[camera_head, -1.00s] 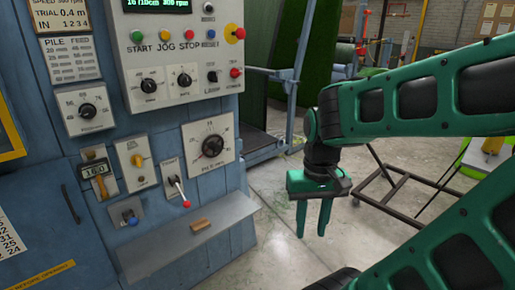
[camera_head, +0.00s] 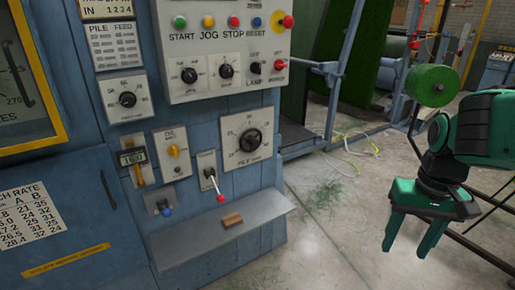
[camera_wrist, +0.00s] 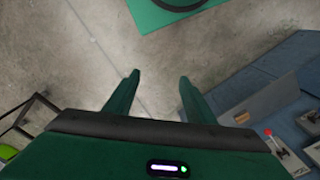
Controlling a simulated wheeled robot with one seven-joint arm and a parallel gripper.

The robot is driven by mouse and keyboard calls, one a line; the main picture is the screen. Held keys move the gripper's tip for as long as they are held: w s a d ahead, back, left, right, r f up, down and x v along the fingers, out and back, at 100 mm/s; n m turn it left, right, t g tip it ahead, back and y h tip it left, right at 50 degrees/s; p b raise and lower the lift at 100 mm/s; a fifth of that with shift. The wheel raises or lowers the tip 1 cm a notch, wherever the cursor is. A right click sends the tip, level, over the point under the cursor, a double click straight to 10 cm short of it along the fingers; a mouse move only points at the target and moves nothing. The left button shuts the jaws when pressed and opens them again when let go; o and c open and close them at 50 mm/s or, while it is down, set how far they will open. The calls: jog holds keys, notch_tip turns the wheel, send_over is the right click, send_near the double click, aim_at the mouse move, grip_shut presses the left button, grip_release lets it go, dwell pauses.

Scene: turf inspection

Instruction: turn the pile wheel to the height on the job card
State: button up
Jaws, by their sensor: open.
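The pile wheel (camera_head: 251,139) is a dark round knob with a pointer on a pale square dial plate marked "PILE mm", low on the right of the blue machine's front. The pointer's exact reading is too small to tell. A job card is not clearly identifiable; a partly cut-off card (camera_head: 106,8) shows at the top left. My gripper (camera_head: 415,252) hangs at the right in the head view, fingers down, well apart from the wheel. In the wrist view my gripper (camera_wrist: 158,88) is open and empty above the bare floor.
A small shelf (camera_head: 265,211) with a tan block (camera_head: 232,220) juts out below the wheel. A red-tipped lever (camera_head: 215,187) stands left of the wheel. Buttons and switches (camera_head: 221,45) sit above. The concrete floor (camera_head: 330,215) between machine and gripper is clear except for green scraps and a hose.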

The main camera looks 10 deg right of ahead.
aim_at(256, 145)
jog(key=w+a+f+n+t+y, duration=0.25)
jog(key=w+a+n, duration=0.35)
jog(key=w, duration=0.8)
jog(key=w+a+f+n+t+y, duration=0.2)
jog(key=w+a+n+t, duration=0.4)
jog(key=w, duration=0.7)
jog(key=w+a+f+n+t+y, duration=0.1)
jog(key=w+a+f+n+y, duration=0.25)
jog(key=w+n, duration=0.75)
jog(key=w+m+t, duration=0.1)
jog(key=w+t, duration=0.1)
jog(key=w, duration=0.6)
jog(key=w+m+t+h, duration=0.1)
jog(key=w+m+t, duration=0.1)
jog(key=w, duration=0.6)
jog(key=w+a+m+t+h, duration=0.1)
jog(key=w+t, duration=0.2)
jog(key=w, duration=0.6)
jog(key=shift+a+r+t, duration=0.1)
jog(key=shift+r+t, duration=0.1)
jog(key=shift+t, duration=0.15)
jog(key=shift+s, duration=0.1)
